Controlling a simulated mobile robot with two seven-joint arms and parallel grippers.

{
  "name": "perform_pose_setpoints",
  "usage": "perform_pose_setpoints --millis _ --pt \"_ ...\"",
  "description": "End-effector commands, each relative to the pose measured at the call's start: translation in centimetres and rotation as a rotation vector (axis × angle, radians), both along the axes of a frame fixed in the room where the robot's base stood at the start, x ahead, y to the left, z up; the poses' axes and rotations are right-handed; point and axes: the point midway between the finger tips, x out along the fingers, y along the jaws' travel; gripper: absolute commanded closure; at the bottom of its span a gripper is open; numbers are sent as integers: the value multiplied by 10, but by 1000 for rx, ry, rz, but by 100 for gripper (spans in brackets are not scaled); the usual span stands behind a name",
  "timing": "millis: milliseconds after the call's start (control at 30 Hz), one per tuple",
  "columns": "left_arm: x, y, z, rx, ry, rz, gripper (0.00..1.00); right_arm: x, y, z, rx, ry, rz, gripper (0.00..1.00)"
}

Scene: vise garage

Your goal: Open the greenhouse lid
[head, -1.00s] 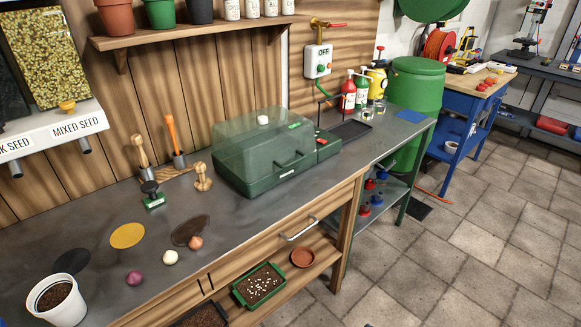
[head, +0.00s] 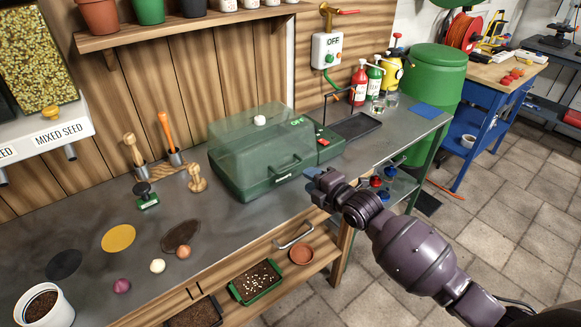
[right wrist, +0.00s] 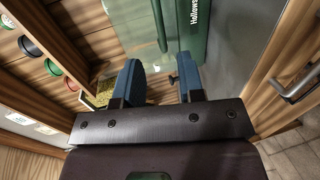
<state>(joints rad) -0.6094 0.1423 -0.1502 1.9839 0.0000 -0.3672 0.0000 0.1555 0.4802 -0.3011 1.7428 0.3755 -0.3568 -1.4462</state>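The greenhouse stands on the grey workbench, with a clear green lid (head: 245,138) shut on its dark green base (head: 245,182). A dark handle (head: 285,166) is on the front of the lid. My right gripper (head: 322,180) is in front of the greenhouse's right end, apart from the handle. In the right wrist view my right gripper (right wrist: 158,78) has its two blue fingers spread with nothing between them. The greenhouse's green front (right wrist: 185,25) and dark handle (right wrist: 159,25) lie beyond the fingertips. My left gripper is not in view.
A control box (head: 322,143) with a red switch adjoins the greenhouse's right end, and a dark tray (head: 358,126) lies beyond it. A drawer handle (head: 294,236) sticks out below the bench edge.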

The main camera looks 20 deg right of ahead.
Motion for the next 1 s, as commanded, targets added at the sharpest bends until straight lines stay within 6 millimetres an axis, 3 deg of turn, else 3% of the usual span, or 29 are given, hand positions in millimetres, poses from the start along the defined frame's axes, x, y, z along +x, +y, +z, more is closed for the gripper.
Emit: perform_pose_setpoints --millis 500,700,1000 --pt "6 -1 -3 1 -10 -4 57 74 27 -17 4 1 -1 64" --pt "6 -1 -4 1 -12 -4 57 86 31 -20 4 1 -1 64" --pt "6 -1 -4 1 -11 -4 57 88 32 -20 4 0 -1 64"
